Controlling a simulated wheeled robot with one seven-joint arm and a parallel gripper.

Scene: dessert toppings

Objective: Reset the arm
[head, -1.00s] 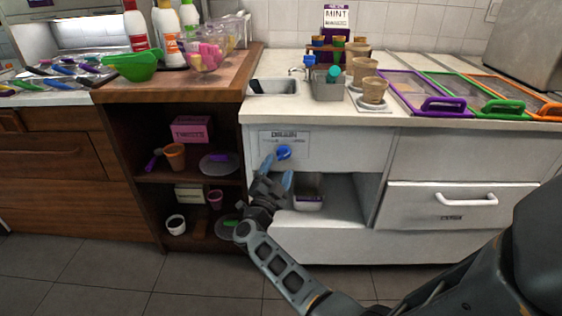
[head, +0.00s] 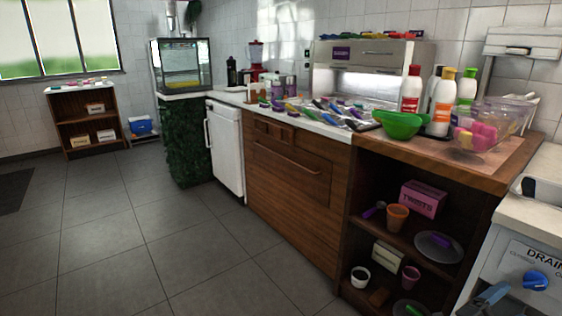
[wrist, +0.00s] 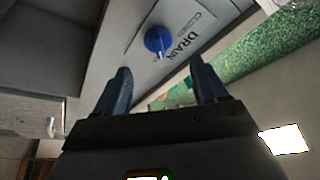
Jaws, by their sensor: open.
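My gripper (wrist: 160,92) is open in the wrist view, with its two blue fingers apart and nothing between them. Beyond the fingertips is a blue drain knob (wrist: 158,40) on a pale panel marked "DRAIN". In the head view only part of my gripper (head: 488,297) shows at the bottom right, left of the drain knob (head: 536,280). A gap seems to lie between the fingers and the knob in the wrist view.
A wooden shelf unit (head: 350,225) with a pink box (head: 423,199) and cups stands left of the drain panel. Bottles and a green bowl (head: 400,125) stand on its top. Open grey floor (head: 190,260) lies to the left, with a glass tank (head: 182,66) at the back.

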